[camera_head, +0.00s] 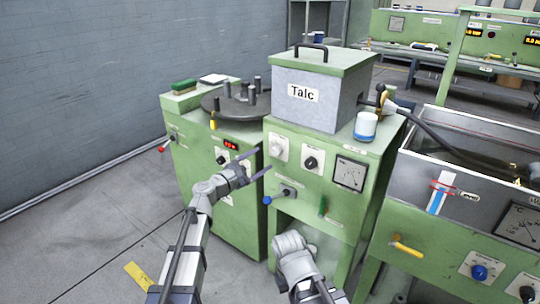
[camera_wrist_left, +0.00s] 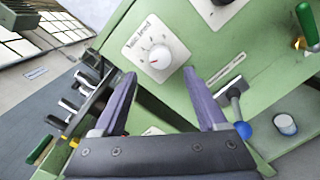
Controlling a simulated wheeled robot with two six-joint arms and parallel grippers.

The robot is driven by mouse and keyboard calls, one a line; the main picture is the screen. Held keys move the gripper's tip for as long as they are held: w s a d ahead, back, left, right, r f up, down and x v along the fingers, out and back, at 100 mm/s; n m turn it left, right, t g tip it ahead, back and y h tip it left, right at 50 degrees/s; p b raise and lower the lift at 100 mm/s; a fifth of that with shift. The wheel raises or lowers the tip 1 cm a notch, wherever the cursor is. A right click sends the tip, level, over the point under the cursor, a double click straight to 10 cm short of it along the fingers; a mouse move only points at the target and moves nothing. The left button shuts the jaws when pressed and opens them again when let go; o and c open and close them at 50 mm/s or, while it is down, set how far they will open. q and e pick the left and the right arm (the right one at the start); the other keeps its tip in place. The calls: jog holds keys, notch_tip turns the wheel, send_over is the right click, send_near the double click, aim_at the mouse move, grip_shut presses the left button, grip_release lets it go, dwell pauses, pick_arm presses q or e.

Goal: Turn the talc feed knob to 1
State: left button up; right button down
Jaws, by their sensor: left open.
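The talc feed knob (camera_head: 278,149) is a pale round knob on a white square plate, on the green panel below the grey Talc box (camera_head: 320,95). In the left wrist view the knob (camera_wrist_left: 159,57) shows a red mark on a dial; its printed label and numbers are too blurred to read surely. My left gripper (camera_head: 263,160) is open and empty, its purple fingers pointing at the panel just left of and below the knob. In that wrist view the fingers (camera_wrist_left: 158,76) lie either side of the knob's lower edge, without visible contact. My right arm shows low in the middle; its fingers are out of sight.
A black knob (camera_head: 310,162) and a square gauge (camera_head: 350,173) sit right of the talc knob. A blue-tipped lever (camera_head: 268,200) and a green-handled lever (camera_head: 322,207) stick out below. A water trough (camera_head: 460,160) stands at right. Grey floor lies open at left.

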aim_at(274, 152)
pick_arm(q)
jog(key=x, duration=0.5)
jog(key=shift+w+d, duration=0.25)
grip_shut()
dwell(0.4)
